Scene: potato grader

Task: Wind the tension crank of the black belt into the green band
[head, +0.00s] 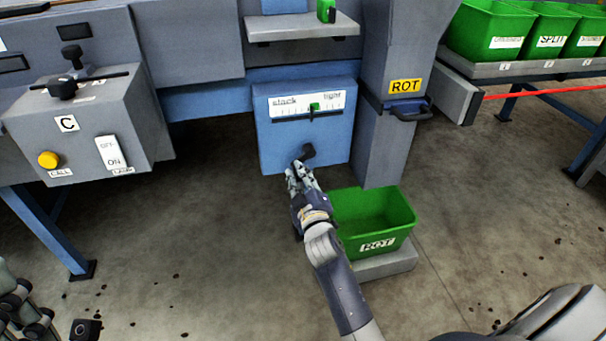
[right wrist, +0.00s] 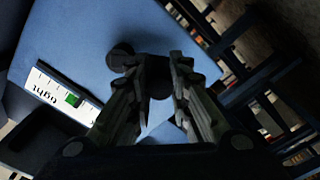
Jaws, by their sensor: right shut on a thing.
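The tension crank (head: 307,153) is a dark handle on a blue panel (head: 276,148) under the machine. Above it is a white scale (head: 310,104) marked slack at left and tight at right, with a green band (head: 315,106) right of its middle. A dark slot runs below the scale; the pointer's place is hard to tell. My right gripper (head: 299,172) is at the crank; in the right wrist view its fingers (right wrist: 160,95) are shut on the dark crank knob (right wrist: 158,80), partly hidden between them. The scale also shows there (right wrist: 70,97). My left gripper (head: 20,310) is partly visible at the lower left, its jaws unclear.
A green ROT bin (head: 377,205) stands on a grey block right of my right forearm, below a grey chute (head: 385,140) with a dark handle. A grey control box (head: 95,125) with switches is at left. More green bins (head: 490,35) stand at upper right.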

